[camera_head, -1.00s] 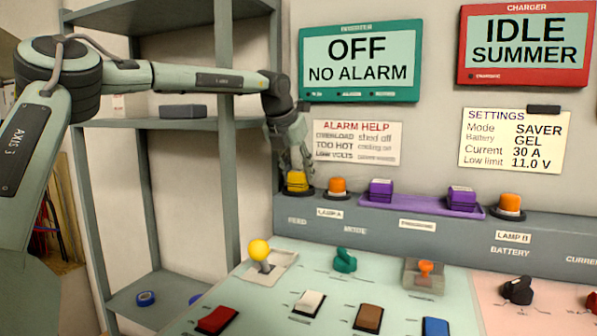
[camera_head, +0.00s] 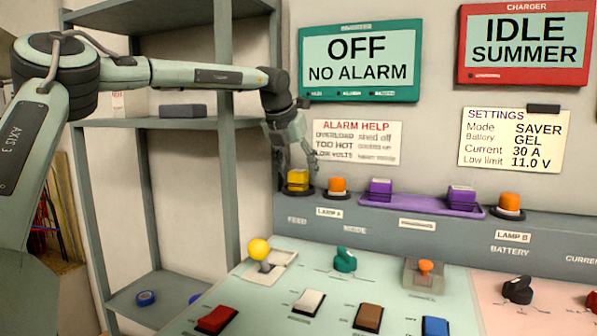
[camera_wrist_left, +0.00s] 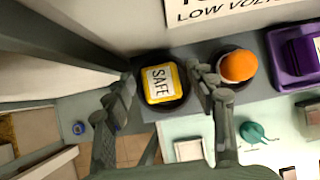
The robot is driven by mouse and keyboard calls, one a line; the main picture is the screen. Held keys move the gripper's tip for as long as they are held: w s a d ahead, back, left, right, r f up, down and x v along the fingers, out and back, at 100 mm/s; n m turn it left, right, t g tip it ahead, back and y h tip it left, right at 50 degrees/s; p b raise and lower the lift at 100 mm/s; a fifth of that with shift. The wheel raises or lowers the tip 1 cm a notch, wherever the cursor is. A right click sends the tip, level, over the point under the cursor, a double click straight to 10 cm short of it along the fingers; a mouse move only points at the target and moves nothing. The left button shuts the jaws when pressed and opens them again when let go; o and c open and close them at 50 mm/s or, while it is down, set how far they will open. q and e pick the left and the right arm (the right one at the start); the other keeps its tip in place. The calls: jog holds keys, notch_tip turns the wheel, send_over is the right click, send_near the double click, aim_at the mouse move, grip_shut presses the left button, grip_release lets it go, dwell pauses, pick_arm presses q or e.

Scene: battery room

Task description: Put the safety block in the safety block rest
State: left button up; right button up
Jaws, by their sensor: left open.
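The safety block (camera_head: 298,179) is a yellow block. It sits in a dark round rest (camera_head: 288,191) at the left end of the grey ledge. In the left wrist view the block (camera_wrist_left: 164,83) shows its white SAFE label, with the dark rim of the rest (camera_wrist_left: 143,70) around it. My left gripper (camera_head: 298,158) is just above the block. In the left wrist view its open fingers (camera_wrist_left: 164,82) appear on either side of the block, with gaps between. Whether the block is fully seated is hard to tell. My right gripper is out of view.
An orange lamp (camera_head: 337,187) stands close to the right of the block. Purple blocks (camera_head: 380,188) sit in a purple tray (camera_head: 420,204) further right. A grey shelf (camera_head: 222,160) stands left. A yellow-knobbed lever (camera_head: 259,252) rises from the panel below.

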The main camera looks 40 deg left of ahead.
pick_arm(q)
jog(key=b+v, duration=0.1)
jog(key=v, duration=1)
jog(key=shift+r, duration=0.25)
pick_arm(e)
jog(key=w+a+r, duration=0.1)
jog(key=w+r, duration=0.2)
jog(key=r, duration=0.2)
pick_arm(q)
jog(key=shift+s+d, duration=0.1)
